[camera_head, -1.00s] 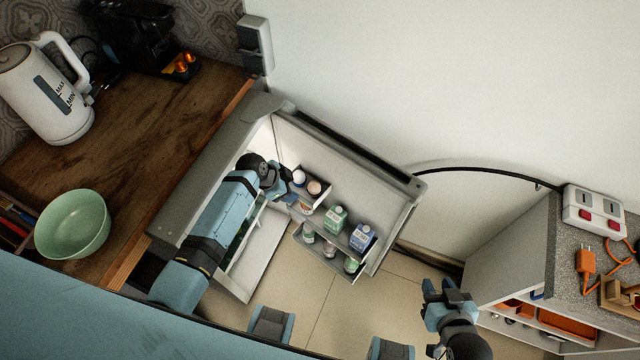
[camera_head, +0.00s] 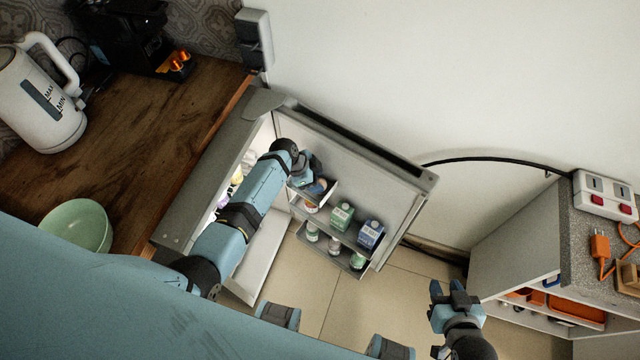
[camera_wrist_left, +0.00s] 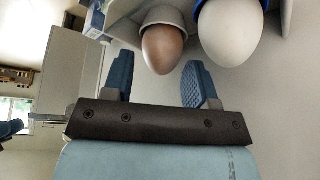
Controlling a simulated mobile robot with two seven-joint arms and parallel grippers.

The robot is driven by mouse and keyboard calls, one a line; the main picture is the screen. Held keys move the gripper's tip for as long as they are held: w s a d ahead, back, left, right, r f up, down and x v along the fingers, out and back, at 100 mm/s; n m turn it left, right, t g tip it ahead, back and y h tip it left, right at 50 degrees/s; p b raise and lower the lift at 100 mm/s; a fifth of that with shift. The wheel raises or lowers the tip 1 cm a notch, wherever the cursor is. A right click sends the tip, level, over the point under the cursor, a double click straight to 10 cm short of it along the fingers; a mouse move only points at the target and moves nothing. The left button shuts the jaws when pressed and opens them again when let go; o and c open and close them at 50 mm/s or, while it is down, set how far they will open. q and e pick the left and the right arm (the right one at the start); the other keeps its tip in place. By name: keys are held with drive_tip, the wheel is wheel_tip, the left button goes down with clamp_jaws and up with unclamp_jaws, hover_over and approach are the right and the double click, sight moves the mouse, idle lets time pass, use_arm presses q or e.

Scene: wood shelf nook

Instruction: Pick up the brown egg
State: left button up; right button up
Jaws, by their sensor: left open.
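The brown egg (camera_wrist_left: 162,49) sits in a pale grey cup at the top of the left wrist view. A white egg (camera_wrist_left: 231,35) in a blue cup is just right of it. My left gripper (camera_wrist_left: 157,66) is open, its two blue fingers on either side of the brown egg's lower end in that view. I cannot tell whether they touch it. In the head view my left gripper (camera_head: 312,184) is at the top door shelf of the open fridge and mostly hides the eggs. My right gripper (camera_head: 449,290) hangs open and empty over the floor.
The fridge door (camera_head: 385,190) stands open, with a green carton (camera_head: 342,215) and a blue carton (camera_head: 370,234) on its shelf near my left gripper. A wooden counter (camera_head: 140,130) holds a kettle (camera_head: 42,100) and a green bowl (camera_head: 78,226). A cabinet (camera_head: 515,240) stands right of my right gripper.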

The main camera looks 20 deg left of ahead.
use_arm(q)
drive_tip(key=shift+x, duration=0.8)
drive_tip(key=c, duration=0.6)
drive_tip(key=shift+r, duration=0.1)
drive_tip(key=shift+c, duration=0.2)
